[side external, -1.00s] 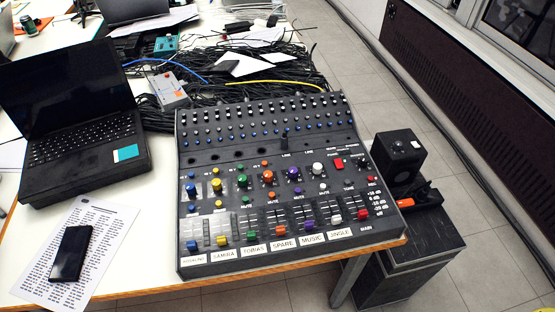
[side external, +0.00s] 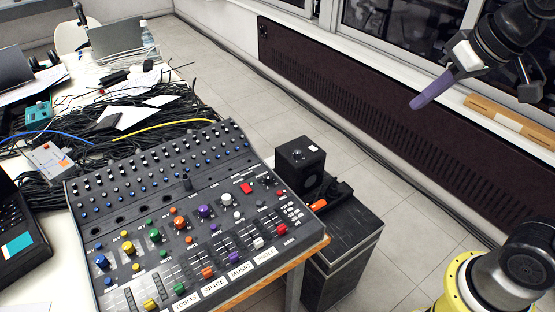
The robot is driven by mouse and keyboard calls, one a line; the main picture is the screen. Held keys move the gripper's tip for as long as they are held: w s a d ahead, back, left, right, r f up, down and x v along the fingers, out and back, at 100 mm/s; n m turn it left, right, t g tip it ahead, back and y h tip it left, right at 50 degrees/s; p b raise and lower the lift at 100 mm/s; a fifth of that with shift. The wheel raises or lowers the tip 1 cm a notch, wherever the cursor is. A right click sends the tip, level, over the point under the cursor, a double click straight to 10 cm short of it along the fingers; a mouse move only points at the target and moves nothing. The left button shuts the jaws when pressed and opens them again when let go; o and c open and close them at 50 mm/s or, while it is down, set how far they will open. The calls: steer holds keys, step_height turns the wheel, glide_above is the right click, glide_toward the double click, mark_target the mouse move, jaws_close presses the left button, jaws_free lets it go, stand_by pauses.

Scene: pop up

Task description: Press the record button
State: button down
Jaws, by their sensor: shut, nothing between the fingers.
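A black audio mixer (side external: 140,196) with coloured knobs and faders sits at the table's right end. On its right part are a red rectangular button (side external: 246,188) and a small red button (side external: 279,194); the lettering beside them is too small to read surely, so I cannot tell which is record. A red fader cap (side external: 282,229) is below them. My gripper (side external: 418,102), with purple fingers, is shut and empty at the upper right. In the picture it is well apart from the mixer, up and to the right of the red buttons.
A black speaker box (side external: 300,164) stands on a dark cabinet (side external: 342,238) right of the mixer. Tangled black cables (side external: 95,130) lie behind it. A dark radiator cover (side external: 340,85) runs along the wall. Floor is open between.

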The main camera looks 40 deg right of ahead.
steer(key=w+a+f+g, duration=0.15)
steer(key=w+a, duration=0.25)
steer(key=w, duration=0.7)
steer(key=n+g, duration=0.1)
steer(key=g, duration=0.3)
glide_above(280, 193)
step_height(280, 193, down, 22)
steer(key=f, duration=0.1)
steer(key=shift+w+f, duration=0.1)
steer(key=shift+f, duration=3.65)
steer(key=shift+f, duration=0.1)
